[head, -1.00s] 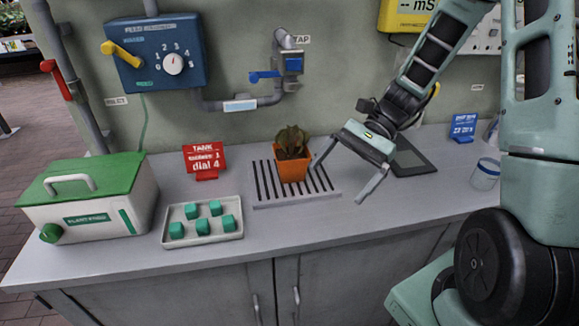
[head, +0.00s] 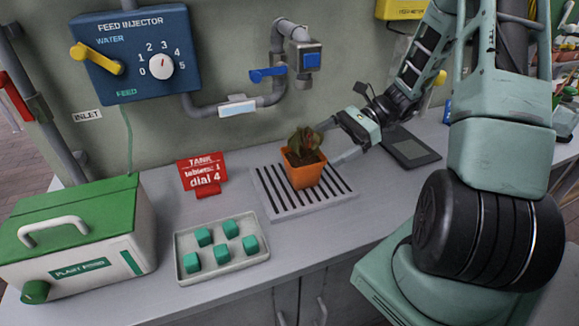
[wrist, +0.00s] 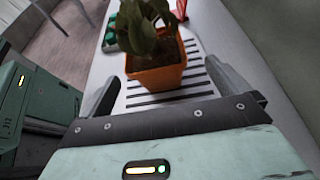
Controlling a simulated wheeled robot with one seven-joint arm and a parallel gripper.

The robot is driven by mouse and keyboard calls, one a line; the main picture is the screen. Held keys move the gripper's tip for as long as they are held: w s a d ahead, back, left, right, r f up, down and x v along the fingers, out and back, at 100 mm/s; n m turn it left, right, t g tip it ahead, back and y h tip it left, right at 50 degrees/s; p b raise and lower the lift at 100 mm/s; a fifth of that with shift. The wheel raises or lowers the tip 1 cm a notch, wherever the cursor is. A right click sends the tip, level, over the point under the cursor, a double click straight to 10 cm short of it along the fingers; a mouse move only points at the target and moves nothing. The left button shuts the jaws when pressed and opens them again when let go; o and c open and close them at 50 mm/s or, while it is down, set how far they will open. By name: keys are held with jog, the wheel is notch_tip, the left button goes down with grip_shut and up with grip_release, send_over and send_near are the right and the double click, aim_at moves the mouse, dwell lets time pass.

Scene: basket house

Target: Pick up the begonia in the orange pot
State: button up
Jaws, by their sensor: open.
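The begonia in the orange pot (head: 304,172) stands upright on the slatted drain grate on the counter. Its leaves are dark green and brownish. My gripper (head: 333,142) is open just right of the pot, with its fingers pointing left towards it. In the wrist view the orange pot (wrist: 157,77) is ahead, between the lines of my two open fingers (wrist: 168,92). The pot's base is partly out of clear view there, and I cannot tell whether a finger touches it.
The drain grate (head: 275,200) lies under the tap (head: 306,62). A tray (head: 220,268) of several green cubes, a red sign (head: 203,174) and a green-lidded plant food box (head: 75,235) stand to the left. A dark flat pad (head: 410,147) lies to the right.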

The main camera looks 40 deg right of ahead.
aim_at(305, 159)
jog(key=x, duration=0.7)
jog(key=shift+s+a+p, duration=0.2)
jog(key=shift+a+p, duration=0.1)
jog(key=shift+p, duration=0.1)
jog(key=shift+c, duration=0.3)
jog(key=c, duration=1.1)
jog(key=shift+c, duration=0.2)
jog(key=shift+r, duration=0.1)
